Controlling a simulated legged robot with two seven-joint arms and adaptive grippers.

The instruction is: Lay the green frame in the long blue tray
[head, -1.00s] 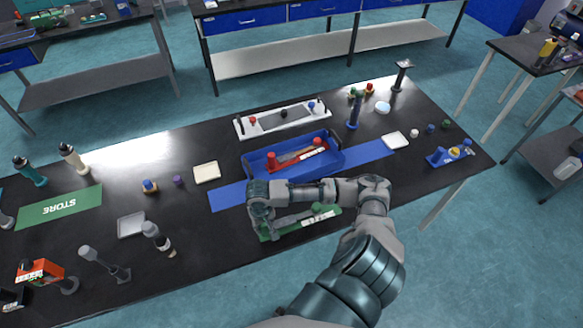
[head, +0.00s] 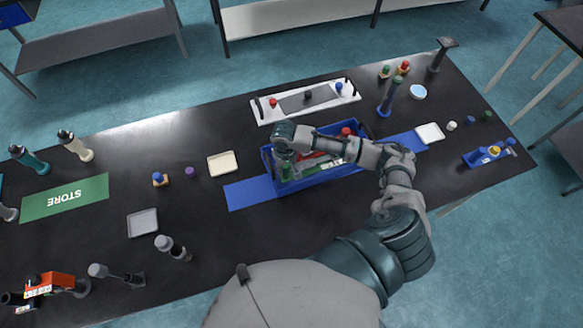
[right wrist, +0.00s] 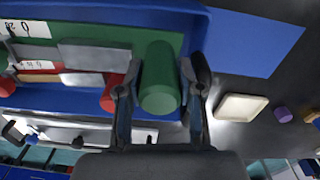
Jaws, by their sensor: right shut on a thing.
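The long blue tray (head: 322,181) sits mid-table in the head view, on a blue mat. My right gripper (head: 290,168) is over the tray's left end. In the right wrist view its fingers (right wrist: 162,85) are shut around the green end post of the green frame (right wrist: 160,65). The green frame (head: 286,173) lies along the tray, within its walls as seen from above. Whether it touches the tray floor is unclear. A red-ended frame (head: 346,132) is in the tray behind it, partly hidden by my arm. My left gripper is out of view.
A white rack (head: 265,110) stands behind the tray. A blue post (head: 390,97) rises behind its right end. A cream dish (head: 222,164) and a purple knob (head: 190,172) are to the left. The table in front of the tray is clear.

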